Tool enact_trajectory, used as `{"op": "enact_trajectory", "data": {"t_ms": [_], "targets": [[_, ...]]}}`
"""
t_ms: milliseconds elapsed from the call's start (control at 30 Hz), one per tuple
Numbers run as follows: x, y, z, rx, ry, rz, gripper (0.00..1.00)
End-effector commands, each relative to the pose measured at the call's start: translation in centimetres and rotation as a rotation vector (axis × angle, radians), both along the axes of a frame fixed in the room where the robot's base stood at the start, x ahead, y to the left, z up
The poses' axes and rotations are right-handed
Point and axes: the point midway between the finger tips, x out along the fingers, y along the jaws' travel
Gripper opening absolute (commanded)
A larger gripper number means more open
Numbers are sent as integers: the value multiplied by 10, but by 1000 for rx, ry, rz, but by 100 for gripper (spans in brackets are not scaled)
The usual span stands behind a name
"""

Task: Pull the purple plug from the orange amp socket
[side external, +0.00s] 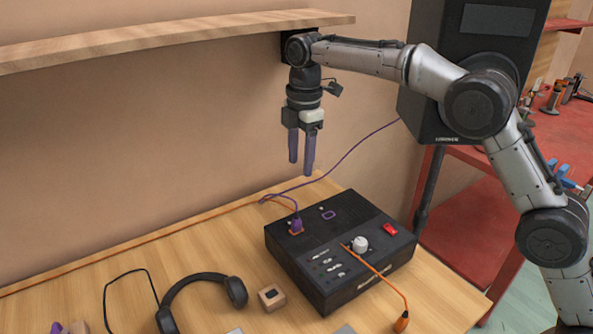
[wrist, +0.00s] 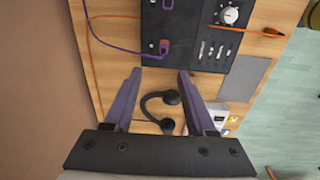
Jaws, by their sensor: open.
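The purple plug (side external: 297,224) sits upright in the orange socket (side external: 296,233) on top of the black amp (side external: 345,281), near its back left corner. A thin purple cable runs from the plug toward the wall and up to the right. In the wrist view the plug (wrist: 164,46) shows small at the amp's near edge, beyond my fingertips. My gripper (side external: 300,167) points down with its purple fingers apart and empty, well above the plug. In the wrist view the gripper (wrist: 160,72) is open with a wide gap.
A wooden shelf (side external: 150,42) is above left, near my wrist. A black speaker (side external: 450,107) stands behind the arm at right. Headphones (side external: 233,290) and a small wooden cube (side external: 271,297) lie left of the amp. An orange cable (side external: 375,271) crosses the amp's front.

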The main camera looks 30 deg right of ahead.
Motion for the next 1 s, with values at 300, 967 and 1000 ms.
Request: {"op": "enact_trajectory", "data": {"t_ms": [300,967,1000], "targets": [[0,11,-41,-14,55,17,56],[-1,10,-150,-14,56,16,56],[0,10,-154,-14,55,16,56]]}}
